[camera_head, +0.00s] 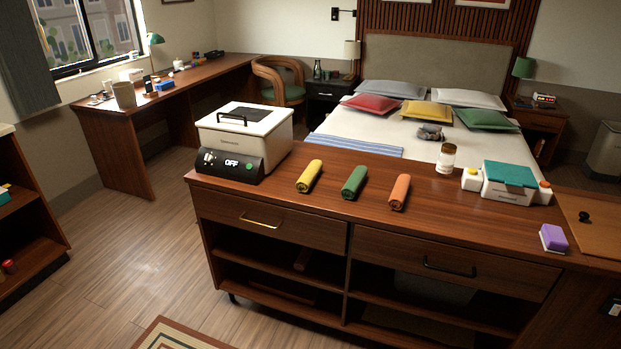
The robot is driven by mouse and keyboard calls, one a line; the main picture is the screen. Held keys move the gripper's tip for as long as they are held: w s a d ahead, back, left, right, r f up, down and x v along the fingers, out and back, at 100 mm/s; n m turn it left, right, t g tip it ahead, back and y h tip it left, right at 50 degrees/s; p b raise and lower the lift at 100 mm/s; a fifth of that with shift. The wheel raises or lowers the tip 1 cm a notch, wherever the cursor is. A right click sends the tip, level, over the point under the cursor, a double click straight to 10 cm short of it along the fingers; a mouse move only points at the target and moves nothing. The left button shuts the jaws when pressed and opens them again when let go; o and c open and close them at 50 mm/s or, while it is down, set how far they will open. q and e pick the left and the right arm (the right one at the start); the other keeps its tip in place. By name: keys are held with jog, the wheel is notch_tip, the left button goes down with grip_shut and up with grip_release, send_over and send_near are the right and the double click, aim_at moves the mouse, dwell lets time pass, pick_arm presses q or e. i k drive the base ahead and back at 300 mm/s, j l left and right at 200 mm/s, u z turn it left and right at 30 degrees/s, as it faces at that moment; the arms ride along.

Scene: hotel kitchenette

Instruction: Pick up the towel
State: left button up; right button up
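Three rolled cloths that look like towels lie side by side on the wooden cabinet top (330,212). The yellow roll (309,176) is on the left, the green roll (354,182) is in the middle, and the orange roll (400,192) is on the right. They lie apart from each other with bare wood between them. Neither of my grippers is in the head view, so nothing is seen touching the rolls.
A white appliance (245,135) with a display reading OFF stands left of the rolls. A brown-lidded jar (446,159), a teal-topped white box (509,180) and a purple-and-white block (553,238) are to the right. The cabinet's front strip is clear. A bed (345,128) stands behind.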

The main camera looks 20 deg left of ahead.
aim_at(304, 184)
jog(key=i+l+u, duration=0.2)
jog(key=i+u, duration=0.15)
jog(key=i, duration=0.15)
jog(key=i+l+u, duration=0.75)
jog(key=i+l, duration=0.1)
jog(key=i, duration=0.1)
